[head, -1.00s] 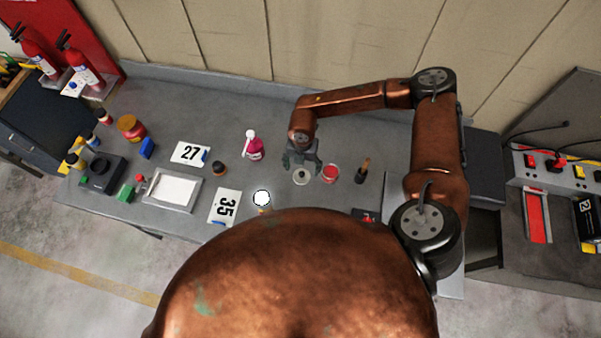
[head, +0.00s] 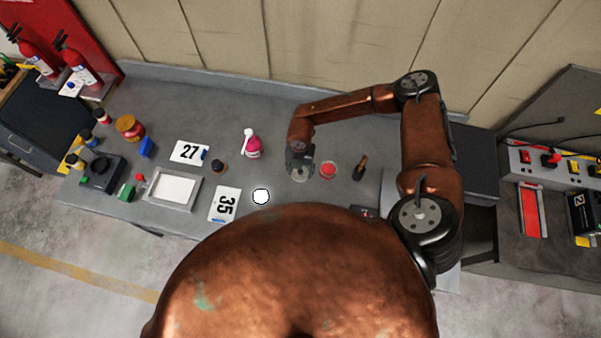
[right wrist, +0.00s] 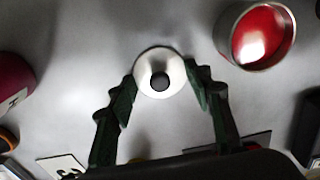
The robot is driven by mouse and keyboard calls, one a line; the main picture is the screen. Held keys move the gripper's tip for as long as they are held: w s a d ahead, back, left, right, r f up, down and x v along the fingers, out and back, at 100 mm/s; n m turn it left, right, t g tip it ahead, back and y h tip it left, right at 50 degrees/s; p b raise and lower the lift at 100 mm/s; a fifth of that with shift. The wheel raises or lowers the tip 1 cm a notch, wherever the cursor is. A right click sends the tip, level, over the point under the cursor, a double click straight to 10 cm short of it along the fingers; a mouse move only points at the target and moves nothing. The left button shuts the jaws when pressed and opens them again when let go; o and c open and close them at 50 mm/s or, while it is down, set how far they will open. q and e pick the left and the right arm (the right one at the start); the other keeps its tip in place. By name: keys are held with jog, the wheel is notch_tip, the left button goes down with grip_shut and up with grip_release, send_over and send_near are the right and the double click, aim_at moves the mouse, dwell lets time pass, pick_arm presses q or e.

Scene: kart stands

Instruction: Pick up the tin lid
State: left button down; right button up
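The tin lid, a pale round disc with a dark knob at its centre (right wrist: 160,84), lies on the grey bench in the right wrist view. In the head view it shows (head: 300,177) just below my right gripper (head: 300,163), mostly hidden by it. In the right wrist view my right gripper (right wrist: 162,78) is open, with a dark green finger on each side of the lid. The fingertips are close to its rim; I cannot tell whether they touch. An open tin of red paint (head: 328,170) stands just right of the lid. My left gripper is not in view.
A dark brown bottle (head: 360,168) stands right of the tin. A pink bottle (head: 253,148), a small dark jar (head: 218,167), a white-topped round item (head: 261,196) and number cards (head: 225,204) are to the left. The bench behind the lid is clear.

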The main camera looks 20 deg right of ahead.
jog(key=c, duration=0.3)
jog(key=shift+c, duration=0.5)
jog(key=shift+c, duration=0.7)
